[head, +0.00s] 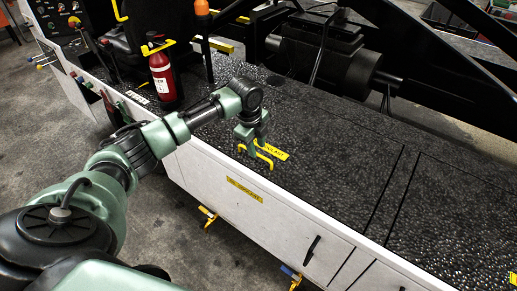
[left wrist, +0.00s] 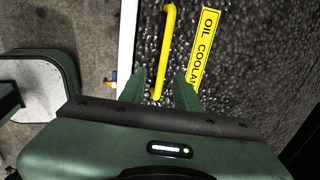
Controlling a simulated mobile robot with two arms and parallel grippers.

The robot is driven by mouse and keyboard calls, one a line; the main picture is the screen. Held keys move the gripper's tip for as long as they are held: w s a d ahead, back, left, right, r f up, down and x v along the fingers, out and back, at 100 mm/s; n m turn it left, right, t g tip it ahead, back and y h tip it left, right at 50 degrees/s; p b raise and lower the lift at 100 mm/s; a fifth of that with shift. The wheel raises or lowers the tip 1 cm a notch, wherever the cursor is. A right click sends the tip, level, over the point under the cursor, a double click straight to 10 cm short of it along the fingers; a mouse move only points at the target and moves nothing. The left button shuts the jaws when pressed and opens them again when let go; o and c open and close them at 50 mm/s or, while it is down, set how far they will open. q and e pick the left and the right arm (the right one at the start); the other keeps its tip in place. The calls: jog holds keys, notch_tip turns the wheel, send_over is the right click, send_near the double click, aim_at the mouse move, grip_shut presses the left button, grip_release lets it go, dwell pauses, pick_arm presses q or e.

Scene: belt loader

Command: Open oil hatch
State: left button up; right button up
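The oil hatch lid (head: 325,175) is a dark textured panel in the deck and lies flat, flush with it. Its yellow bar handle (head: 262,161) is near the deck's front edge, beside a yellow label (head: 275,149). The left wrist view shows the handle (left wrist: 166,45) and the label (left wrist: 205,45), which reads "OIL COOLA…". My left gripper (head: 251,148) points down over the handle. Its two green fingers (left wrist: 160,90) are apart, one on each side of the handle's near end. I cannot tell whether they touch it. My right gripper is not in view.
A red fire extinguisher (head: 163,75) stands on the deck left of my left gripper. A black motor-like unit (head: 325,55) and dark beams are behind. The white side panel (head: 235,205) drops below the deck edge.

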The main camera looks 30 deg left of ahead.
aim_at(259, 155)
pick_arm(q)
jog(key=shift+w+f, duration=0.2)
jog(key=shift+f, duration=0.4)
jog(key=shift+w+f, duration=0.15)
jog(key=shift+f, duration=0.45)
jog(key=shift+w+d+f, duration=0.1)
jog(key=shift+w+f, duration=0.05)
jog(key=shift+f, duration=0.15)
grip_shut()
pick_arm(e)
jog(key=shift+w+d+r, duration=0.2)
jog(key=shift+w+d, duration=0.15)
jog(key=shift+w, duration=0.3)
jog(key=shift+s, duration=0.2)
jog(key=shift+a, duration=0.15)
